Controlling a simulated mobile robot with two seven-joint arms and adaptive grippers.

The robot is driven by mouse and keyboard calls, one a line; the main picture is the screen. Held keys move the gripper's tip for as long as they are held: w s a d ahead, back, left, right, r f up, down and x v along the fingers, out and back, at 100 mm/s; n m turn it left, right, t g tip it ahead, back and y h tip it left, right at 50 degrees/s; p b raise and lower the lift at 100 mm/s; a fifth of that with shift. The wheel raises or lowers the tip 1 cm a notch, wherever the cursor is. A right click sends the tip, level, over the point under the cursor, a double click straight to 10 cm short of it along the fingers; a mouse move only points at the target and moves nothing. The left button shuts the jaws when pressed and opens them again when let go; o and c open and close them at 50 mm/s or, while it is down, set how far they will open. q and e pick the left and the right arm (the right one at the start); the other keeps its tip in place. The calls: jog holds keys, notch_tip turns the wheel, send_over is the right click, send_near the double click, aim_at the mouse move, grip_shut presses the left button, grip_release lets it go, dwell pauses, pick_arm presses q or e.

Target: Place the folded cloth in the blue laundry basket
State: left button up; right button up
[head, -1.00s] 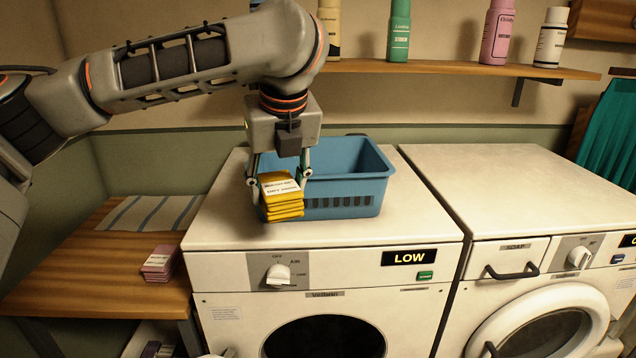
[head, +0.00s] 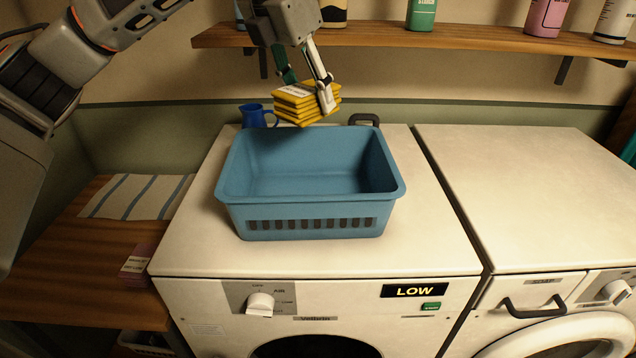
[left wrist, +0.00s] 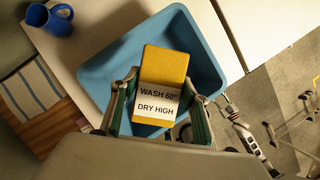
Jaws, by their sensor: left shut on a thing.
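The folded cloth (head: 306,104) is a yellow stack with a white label, which reads "WASH 60°, DRY HIGH" in the left wrist view (left wrist: 162,72). My left gripper (head: 308,100) is shut on it, with a finger on each side, and holds it in the air. In the head view they appear above the back rim of the blue laundry basket (head: 308,212). The basket stands on the left white machine, and the inside that shows is empty. In the left wrist view the basket (left wrist: 103,78) lies behind the cloth. My right gripper is not in the head view.
A blue mug (head: 257,116) and a dark handle-like object (head: 364,119) stand behind the basket. A shelf (head: 450,42) with several bottles runs above. A wooden table (head: 75,245) at left bears a striped cloth (head: 135,196) and a pink labelled stack (head: 137,265). The right machine's top (head: 530,190) is clear.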

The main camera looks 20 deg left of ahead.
pick_arm(q)
notch_tip(320, 180, down, 20)
jog(key=shift+w, duration=0.15)
dwell(0.4)
jog(key=shift+f, duration=0.1)
jog(key=o, duration=1.1)
jog(key=v, duration=1.2)
